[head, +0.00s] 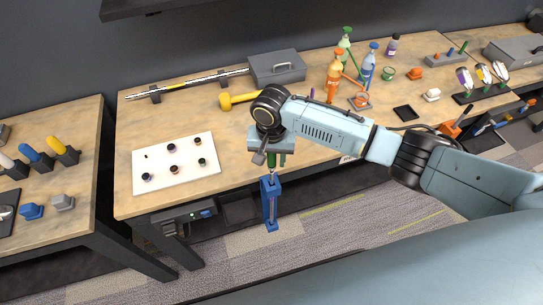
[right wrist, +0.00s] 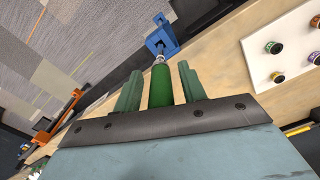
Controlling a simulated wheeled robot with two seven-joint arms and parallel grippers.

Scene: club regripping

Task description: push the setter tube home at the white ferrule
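My right gripper (head: 271,160) is over the table's front edge, above the blue clamp (head: 271,205). In the right wrist view its two green fingers (right wrist: 161,88) stand on either side of a green tube (right wrist: 160,86), with a narrow gap showing on each side. The tube's near end is at the gripper's palm; whether it touches cannot be told. A small pale and metallic piece (right wrist: 159,57) shows between the tube's far end and the blue clamp (right wrist: 162,38); it may be the white ferrule. My left gripper is not in view.
A white mat (head: 205,178) with several small round pieces lies left of the gripper. A yellow dumbbell-shaped tool (head: 240,99), a grey box (head: 278,68) and a shaft on stands (head: 190,84) lie behind. Orange (head: 334,78) and blue bottles (head: 368,66) stand further right.

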